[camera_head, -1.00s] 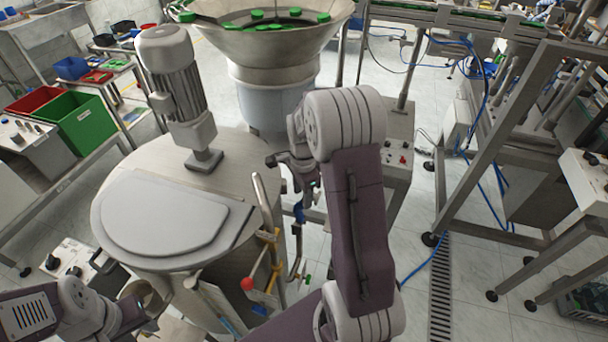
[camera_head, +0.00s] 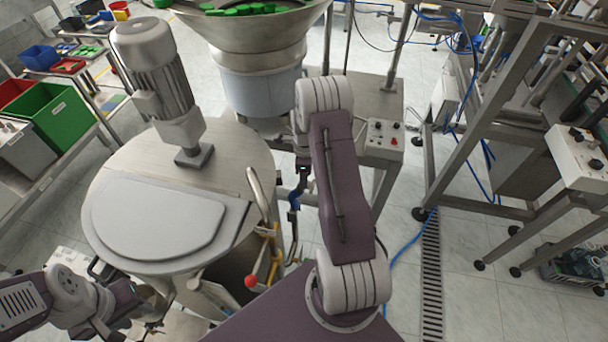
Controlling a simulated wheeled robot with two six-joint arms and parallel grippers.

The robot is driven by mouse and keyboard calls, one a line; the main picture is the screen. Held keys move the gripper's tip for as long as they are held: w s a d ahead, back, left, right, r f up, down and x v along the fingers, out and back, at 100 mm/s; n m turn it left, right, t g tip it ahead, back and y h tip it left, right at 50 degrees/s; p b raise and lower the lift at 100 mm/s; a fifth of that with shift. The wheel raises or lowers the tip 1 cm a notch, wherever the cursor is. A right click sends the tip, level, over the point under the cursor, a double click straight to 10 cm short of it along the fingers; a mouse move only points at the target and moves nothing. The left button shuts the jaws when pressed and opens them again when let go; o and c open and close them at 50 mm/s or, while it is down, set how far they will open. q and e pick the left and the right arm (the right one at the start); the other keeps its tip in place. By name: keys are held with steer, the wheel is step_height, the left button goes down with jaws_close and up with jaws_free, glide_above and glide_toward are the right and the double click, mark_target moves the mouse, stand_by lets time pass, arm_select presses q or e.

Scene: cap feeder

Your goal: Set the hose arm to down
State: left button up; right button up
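A curved pale tube (camera_head: 259,196), which looks like the hose arm, rises at the right side of the round steel tank (camera_head: 235,160), its upper end bent over. Below it are yellow fittings and a red ball knob (camera_head: 250,281).
A motor (camera_head: 155,85) stands on the tank beside its grey lid (camera_head: 158,220). A feeder bowl (camera_head: 252,35) with green caps is behind. A control box (camera_head: 385,135) is right of my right arm. Green and red bins (camera_head: 68,120) stand left. Floor at right is partly clear.

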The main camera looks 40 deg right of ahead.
steer(key=shift+s, duration=0.2)
steer(key=shift+w, duration=0.1)
jaws_close()
stand_by(1.2)
